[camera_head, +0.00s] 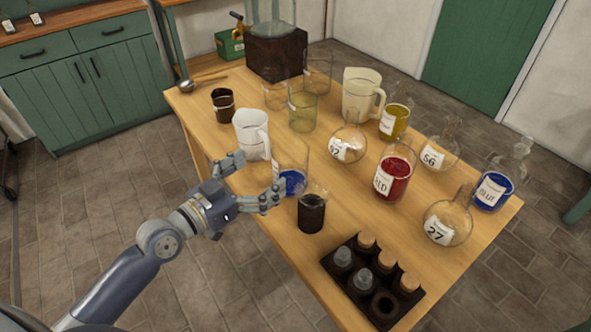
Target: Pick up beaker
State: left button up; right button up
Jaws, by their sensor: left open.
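A clear glass beaker (291,160) with a little blue liquid in its bottom stands upright near the table's front left edge. My left gripper (261,174) is open at that edge, its two fingers spread toward the beaker. The lower finger overlaps the beaker's lower left side in the picture; I cannot tell whether it touches. Other beaker-like vessels stand near: a dark-filled glass (312,211) in front, a greenish empty glass (302,108) behind, and clear glasses farther back. My right gripper is out of view.
A white jug (252,134) stands just behind the left gripper. A black rack (346,286) with corked vials is at the front. Round flasks (348,144), a red bottle (394,176) and a blue flask (493,190) crowd the right. Bare wood (345,205) lies mid-table.

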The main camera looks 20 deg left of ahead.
aim_at(277, 161)
pick_arm(q)
jog(key=x, duration=0.3)
jog(key=shift+w+d+p, duration=0.2)
jog(key=shift+w+p, duration=0.1)
jog(key=shift+p, duration=0.05)
jog(key=shift+f+p+x, duration=0.2)
jog(key=shift+p+x, duration=0.1)
jog(key=shift+x, duration=1.2)
jog(key=shift+f+p+x, duration=0.25)
jog(key=shift+x, duration=1.3)
jog(key=shift+a, duration=0.1)
jog(key=shift+s, duration=0.1)
jog(key=c, duration=1.4)
jog(key=shift+c, duration=1.4)
jog(key=shift+r, duration=0.2)
